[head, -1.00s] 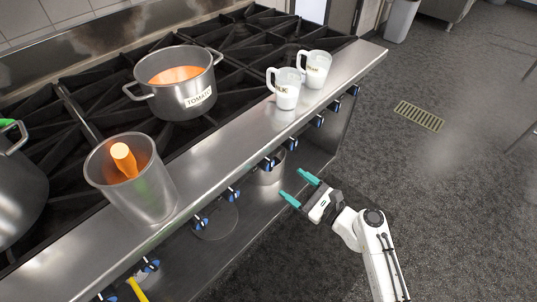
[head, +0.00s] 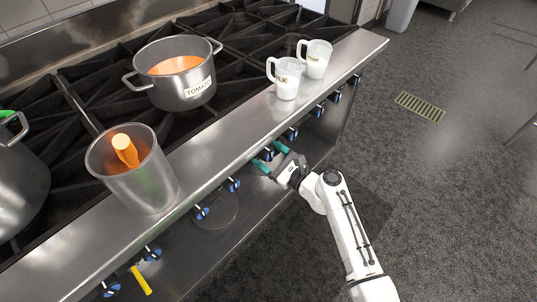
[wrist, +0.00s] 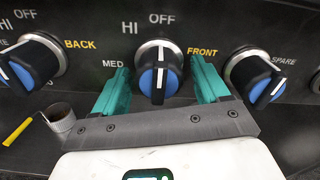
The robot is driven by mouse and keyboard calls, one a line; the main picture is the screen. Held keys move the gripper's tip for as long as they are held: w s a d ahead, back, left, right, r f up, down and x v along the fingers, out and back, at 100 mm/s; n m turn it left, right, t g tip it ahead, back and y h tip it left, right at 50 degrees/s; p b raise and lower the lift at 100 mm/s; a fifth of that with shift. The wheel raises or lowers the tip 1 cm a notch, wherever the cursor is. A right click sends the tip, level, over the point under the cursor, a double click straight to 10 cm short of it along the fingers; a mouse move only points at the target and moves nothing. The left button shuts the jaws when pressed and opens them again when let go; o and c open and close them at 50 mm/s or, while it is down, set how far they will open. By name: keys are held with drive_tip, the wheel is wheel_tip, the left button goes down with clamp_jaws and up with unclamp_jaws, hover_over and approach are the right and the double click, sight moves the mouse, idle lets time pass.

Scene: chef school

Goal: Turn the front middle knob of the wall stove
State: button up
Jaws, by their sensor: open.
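The stove's front panel carries a row of black knobs with blue sides. In the wrist view, one knob (wrist: 158,72) sits in the middle, with "OFF" above it, "MED" at its left and "FRONT" at its right. Its white line stands upright, pointing at "OFF". My gripper (head: 271,156) is open in front of the panel, its two teal fingers to the left and right of this knob. Whether either finger touches it cannot be told. In the head view, the knob (head: 267,154) is partly hidden by my gripper.
Neighbouring knobs flank it in the wrist view, one labelled "BACK" (wrist: 35,62) at left and one near "SPARE" (wrist: 255,75) at right.

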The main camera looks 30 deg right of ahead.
drive_tip(key=c, duration=1)
